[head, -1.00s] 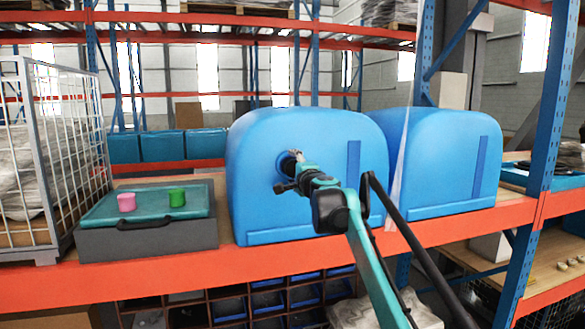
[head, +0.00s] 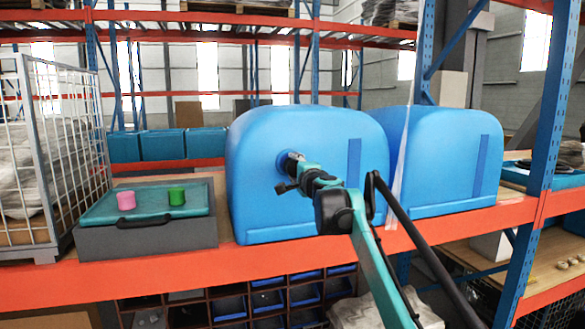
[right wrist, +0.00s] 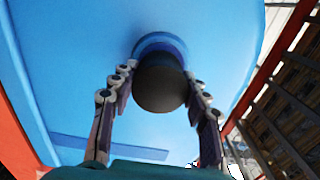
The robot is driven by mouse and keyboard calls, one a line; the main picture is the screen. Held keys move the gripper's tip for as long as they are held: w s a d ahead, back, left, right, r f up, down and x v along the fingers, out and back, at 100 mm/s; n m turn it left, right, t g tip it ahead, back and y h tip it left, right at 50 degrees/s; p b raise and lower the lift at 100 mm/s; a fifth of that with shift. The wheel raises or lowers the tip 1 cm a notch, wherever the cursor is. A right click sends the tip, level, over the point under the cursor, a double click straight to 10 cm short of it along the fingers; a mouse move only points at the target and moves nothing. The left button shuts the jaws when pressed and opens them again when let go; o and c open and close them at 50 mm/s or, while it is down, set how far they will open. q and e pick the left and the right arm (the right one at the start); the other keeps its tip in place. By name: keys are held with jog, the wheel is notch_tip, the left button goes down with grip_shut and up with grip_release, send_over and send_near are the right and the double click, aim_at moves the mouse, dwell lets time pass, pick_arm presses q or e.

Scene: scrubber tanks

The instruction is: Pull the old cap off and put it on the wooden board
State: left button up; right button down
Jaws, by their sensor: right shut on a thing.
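The old cap (right wrist: 161,84) is a dark round knob at a blue ring on the front of the blue tank (head: 255,190). In the right wrist view it sits between the two fingers, close against the ring. My right gripper (head: 291,160) reaches the upper left of the tank's front and is shut on the cap. In the head view the gripper hides most of the cap. A pale wooden surface (head: 226,212) shows on the shelf between the tank and a grey case. My left gripper is out of view.
A pink cap (head: 126,201) and a green cap (head: 177,195) stand on the teal lid of the grey case (head: 150,238). A wire cage (head: 65,150) stands at the left. A second blue tank (head: 450,165) is close at the right. An orange beam (head: 230,258) edges the shelf.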

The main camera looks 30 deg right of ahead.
jog(key=shift+b+v, duration=0.35)
jog(key=shift+v, duration=2)
jog(key=v, duration=2.2)
jog(key=shift+d, duration=0.15)
